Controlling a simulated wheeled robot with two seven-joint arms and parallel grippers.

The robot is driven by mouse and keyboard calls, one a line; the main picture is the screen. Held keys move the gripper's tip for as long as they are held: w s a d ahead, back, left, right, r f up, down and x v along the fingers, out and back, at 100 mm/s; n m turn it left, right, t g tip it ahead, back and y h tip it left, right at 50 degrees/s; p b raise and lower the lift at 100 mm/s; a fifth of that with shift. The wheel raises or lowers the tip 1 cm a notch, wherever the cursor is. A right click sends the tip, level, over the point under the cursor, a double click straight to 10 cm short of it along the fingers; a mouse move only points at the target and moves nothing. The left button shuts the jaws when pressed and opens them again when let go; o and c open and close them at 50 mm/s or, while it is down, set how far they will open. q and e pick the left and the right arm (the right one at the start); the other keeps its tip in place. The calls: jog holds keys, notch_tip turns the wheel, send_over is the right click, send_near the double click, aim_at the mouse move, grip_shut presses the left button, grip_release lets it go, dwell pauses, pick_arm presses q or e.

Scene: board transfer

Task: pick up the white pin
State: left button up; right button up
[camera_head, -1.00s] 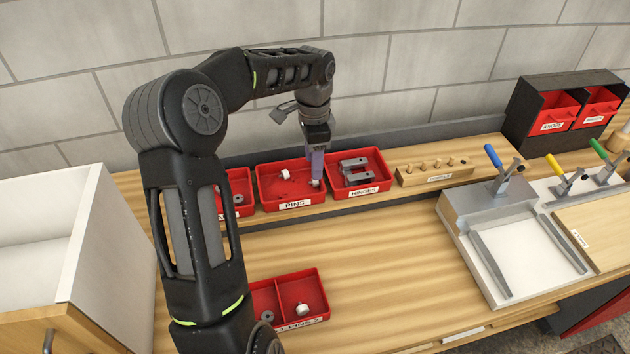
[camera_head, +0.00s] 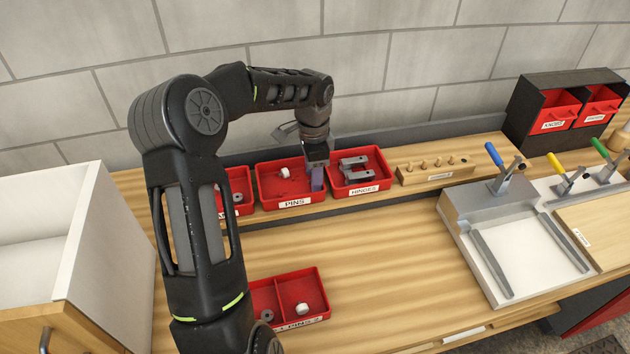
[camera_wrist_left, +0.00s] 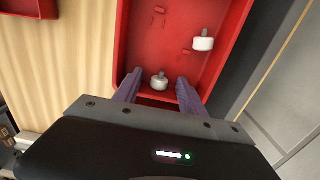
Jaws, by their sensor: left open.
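My left gripper (camera_head: 317,178) reaches down into the red PINS bin (camera_head: 268,202) at its right end. In the left wrist view the gripper (camera_wrist_left: 156,88) is open, with its two purple fingers on either side of a white pin (camera_wrist_left: 158,81). That pin stands near the bin's end wall, between the fingers with gaps on both sides. A second white pin (camera_wrist_left: 203,42) lies farther inside the bin; it also shows in the head view (camera_head: 284,173). In the head view the fingers hide the nearer pin. My right gripper is not in view.
The HINGES bin (camera_head: 383,180) with grey hinges stands right of the PINS bin, and another red bin (camera_head: 247,180) stands left. A divided red tray (camera_head: 322,290) at the front holds a white pin (camera_head: 302,308). A wooden peg block (camera_head: 466,172) stands farther right. The middle of the worktop is clear.

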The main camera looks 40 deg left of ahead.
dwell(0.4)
pick_arm(q)
grip_shut()
dwell(0.4)
